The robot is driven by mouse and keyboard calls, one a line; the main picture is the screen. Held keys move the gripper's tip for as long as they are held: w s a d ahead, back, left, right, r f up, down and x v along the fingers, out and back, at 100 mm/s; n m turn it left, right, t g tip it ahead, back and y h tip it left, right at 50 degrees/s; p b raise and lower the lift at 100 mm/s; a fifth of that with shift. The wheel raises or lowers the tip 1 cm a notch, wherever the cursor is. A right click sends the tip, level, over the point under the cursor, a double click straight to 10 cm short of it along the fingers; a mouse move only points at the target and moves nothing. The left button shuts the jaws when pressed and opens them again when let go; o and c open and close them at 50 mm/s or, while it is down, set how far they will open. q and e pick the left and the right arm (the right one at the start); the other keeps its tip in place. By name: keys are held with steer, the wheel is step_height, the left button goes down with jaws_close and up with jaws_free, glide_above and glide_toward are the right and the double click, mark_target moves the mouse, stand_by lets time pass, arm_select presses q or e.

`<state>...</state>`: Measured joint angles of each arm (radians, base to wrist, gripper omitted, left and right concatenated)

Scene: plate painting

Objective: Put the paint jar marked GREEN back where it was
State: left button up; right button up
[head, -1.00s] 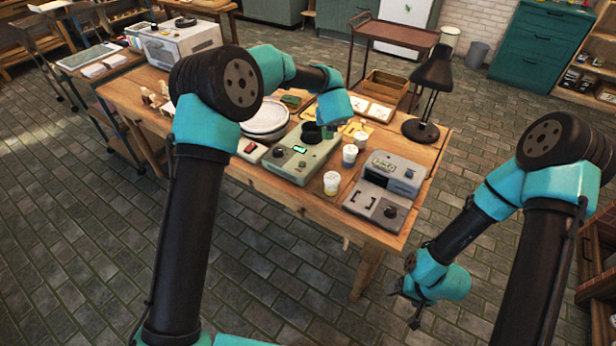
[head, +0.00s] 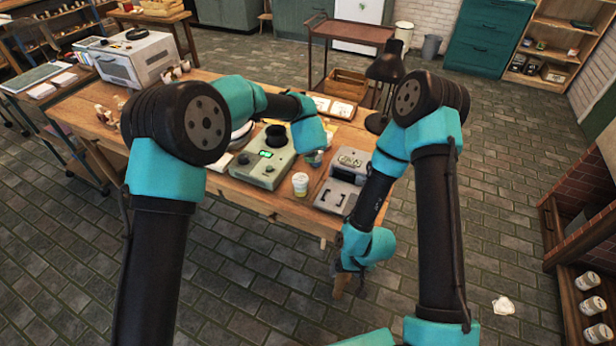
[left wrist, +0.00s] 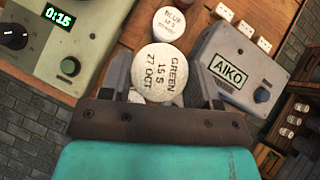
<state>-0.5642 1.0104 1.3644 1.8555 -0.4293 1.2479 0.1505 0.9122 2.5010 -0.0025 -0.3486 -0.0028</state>
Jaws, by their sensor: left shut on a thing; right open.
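The jar marked GREEN (left wrist: 160,72) shows its round white lid, lettered GREEN, 15 S and 27 OCT, in the left wrist view. My left gripper (left wrist: 161,88) is shut on it, one grey finger on each side. The jar marked BLUE (left wrist: 169,22) stands beside it, close to its lid. In the head view, a white-lidded jar (head: 314,158) shows below the end of my left arm; I cannot tell which of the two it is. My right gripper (head: 350,270) is open and empty, low near the table's front right leg.
A green timer box (head: 262,170), reading 0:15, stands left of the jars. A grey box marked AIKO (left wrist: 235,70) stands right of them. A yellowish jar (head: 300,183) is near the front edge. A black lamp (head: 386,70) stands behind.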

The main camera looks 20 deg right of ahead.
arm_select(q)
steer(key=shift+f, duration=3.05)
steer(key=shift+f, duration=1.85)
steer(key=shift+f, duration=0.1)
steer(key=o, duration=1.1)
steer(key=shift+c, duration=0.2)
